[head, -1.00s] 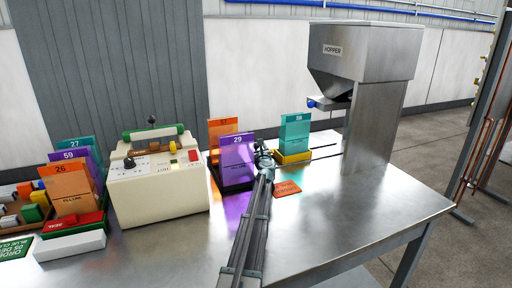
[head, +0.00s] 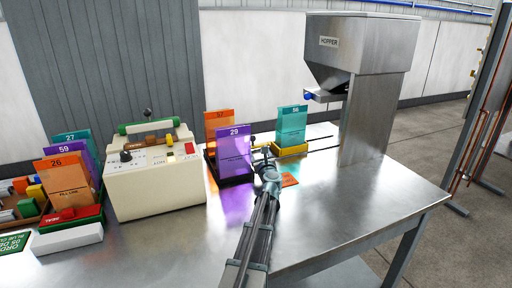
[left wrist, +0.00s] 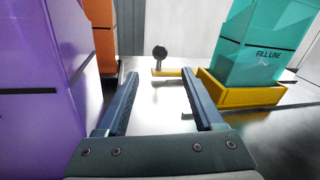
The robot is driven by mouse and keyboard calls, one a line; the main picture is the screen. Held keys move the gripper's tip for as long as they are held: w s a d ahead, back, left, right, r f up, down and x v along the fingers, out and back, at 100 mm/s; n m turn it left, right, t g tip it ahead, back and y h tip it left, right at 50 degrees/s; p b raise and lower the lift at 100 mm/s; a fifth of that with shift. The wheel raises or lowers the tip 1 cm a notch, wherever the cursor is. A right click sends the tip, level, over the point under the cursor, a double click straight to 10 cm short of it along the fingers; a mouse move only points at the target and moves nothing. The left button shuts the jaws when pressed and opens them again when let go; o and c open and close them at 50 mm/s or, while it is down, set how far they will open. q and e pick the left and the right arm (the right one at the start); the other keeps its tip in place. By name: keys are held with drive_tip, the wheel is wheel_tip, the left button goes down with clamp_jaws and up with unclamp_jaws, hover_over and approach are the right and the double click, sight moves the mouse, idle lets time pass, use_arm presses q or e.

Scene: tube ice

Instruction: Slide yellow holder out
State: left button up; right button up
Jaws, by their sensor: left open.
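The yellow holder (head: 291,149) is a low tray on the metal table, beside the hopper. A teal bag marked 56 (head: 291,125) stands upright in it. In the left wrist view the yellow holder (left wrist: 240,94) is at the right, and a yellow bar with a dark round knob (left wrist: 160,54) extends left from it. My left gripper (head: 264,155) is open and empty, just short of the holder. In the wrist view its two fingers (left wrist: 158,85) point toward the knob, which is beyond and between the tips. My right gripper is not in view.
A purple bag marked 29 (head: 234,155) stands close to the left of my left gripper, with an orange bag (head: 218,125) behind. An orange card (head: 289,180) lies on the table. The hopper (head: 365,75) stands at the right. A cream sealing machine (head: 155,180) is at the left.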

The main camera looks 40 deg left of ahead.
sight(255, 139)
use_arm(q)
drive_tip(key=shift+s+d, duration=0.3)
drive_tip(key=shift+d, duration=0.05)
drive_tip(key=shift+w, duration=0.15)
drive_tip(key=w+n+g+y, duration=0.1)
drive_tip(key=w+d+n+g, duration=0.1)
drive_tip(key=g, duration=0.1)
drive_tip(key=w+d+n+g+y, duration=0.1)
drive_tip(key=w, duration=0.1)
drive_tip(key=shift+w+d+f+g+y, duration=0.1)
drive_tip(key=shift+d+f+g+y, duration=0.05)
drive_tip(key=shift+d+g+y, duration=0.15)
drive_tip(key=shift+d+n+g+y, duration=0.4)
drive_tip(key=shift+d+n+g, duration=0.25)
drive_tip(key=shift+n+g, duration=0.2)
drive_tip(key=x, duration=1.3)
drive_tip(key=shift+a, duration=0.4)
drive_tip(key=shift+f, duration=0.1)
clamp_jaws()
